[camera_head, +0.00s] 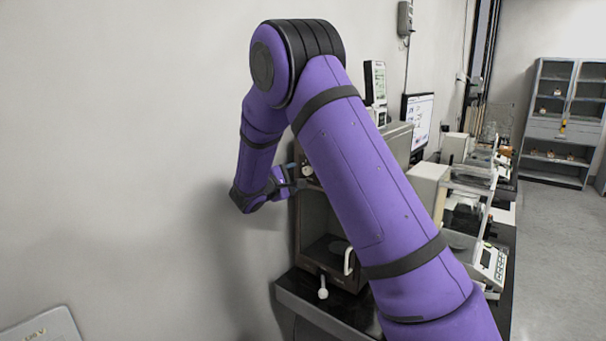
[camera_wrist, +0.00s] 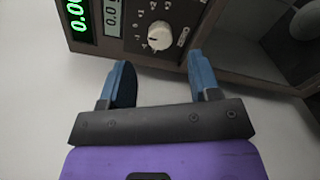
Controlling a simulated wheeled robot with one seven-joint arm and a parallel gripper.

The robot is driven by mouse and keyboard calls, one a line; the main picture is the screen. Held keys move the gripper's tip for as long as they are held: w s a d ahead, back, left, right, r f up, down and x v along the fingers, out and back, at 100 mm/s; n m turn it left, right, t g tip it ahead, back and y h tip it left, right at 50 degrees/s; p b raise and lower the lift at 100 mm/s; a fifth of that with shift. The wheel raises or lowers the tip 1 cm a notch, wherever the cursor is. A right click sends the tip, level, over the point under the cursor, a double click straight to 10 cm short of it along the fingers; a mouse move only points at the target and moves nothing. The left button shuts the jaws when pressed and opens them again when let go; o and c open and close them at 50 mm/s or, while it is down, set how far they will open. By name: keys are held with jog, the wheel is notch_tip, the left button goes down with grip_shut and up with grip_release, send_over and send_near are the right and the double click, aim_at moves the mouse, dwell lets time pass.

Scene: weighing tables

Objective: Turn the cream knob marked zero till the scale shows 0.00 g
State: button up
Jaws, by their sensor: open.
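The cream knob (camera_wrist: 159,36) sits on a dark dial plate with white marks around it, on the brown scale (camera_wrist: 245,70). Beside it are a green lit display (camera_wrist: 77,16) and a grey display (camera_wrist: 112,16). Both are cut off by the frame edge; the green one shows digits like 0.0, not fully readable. My gripper (camera_wrist: 161,68) is open, its two blue fingers below the knob in the picture, one to each side, not touching it. In the head view my gripper (camera_head: 284,181) is beside the scale (camera_head: 312,222), whose front is partly hidden by my arm.
The scale stands on a dark bench (camera_head: 330,315) along the wall. A white lever with a round end (camera_head: 323,293) sticks out at its base. A monitor (camera_head: 418,121) and other instruments stand behind. A shelf cabinet (camera_head: 563,125) and open floor are at the right.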

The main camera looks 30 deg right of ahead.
aim_at(306, 172)
jog(key=shift+x, duration=2.6)
jog(key=shift+c, duration=0.5)
jog(key=c, duration=0.8)
jog(key=shift+c, duration=0.2)
jog(key=shift+n, duration=2.9)
